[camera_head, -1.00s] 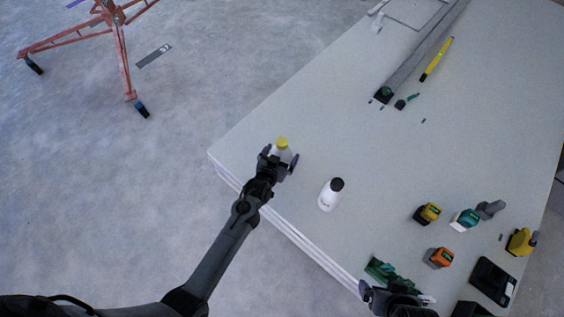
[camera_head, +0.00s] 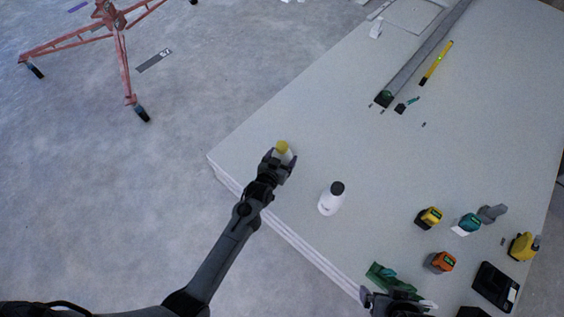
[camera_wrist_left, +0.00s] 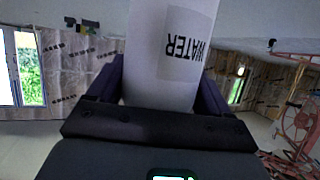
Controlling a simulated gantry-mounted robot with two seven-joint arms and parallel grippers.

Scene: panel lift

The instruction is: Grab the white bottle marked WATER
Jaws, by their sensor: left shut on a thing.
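The white bottle with a yellow cap (camera_head: 282,146) stands near the left corner of the table. In the left wrist view the white bottle (camera_wrist_left: 150,60) fills the space between the fingers, and its label reads WATER upside down. My left gripper (camera_head: 279,158) is shut on this bottle, with a finger on each side. Its lower part is hidden by the gripper in the head view. My right gripper (camera_head: 397,300) is at the bottom edge, partly cut off; its fingers are not clear.
A second white bottle with a black cap (camera_head: 331,199) stands to the right on the table (camera_head: 300,240). Several tools, including a yellow one (camera_head: 430,217) and an orange one (camera_head: 441,262), lie at the right. A green object (camera_head: 383,274) is close to my right gripper.

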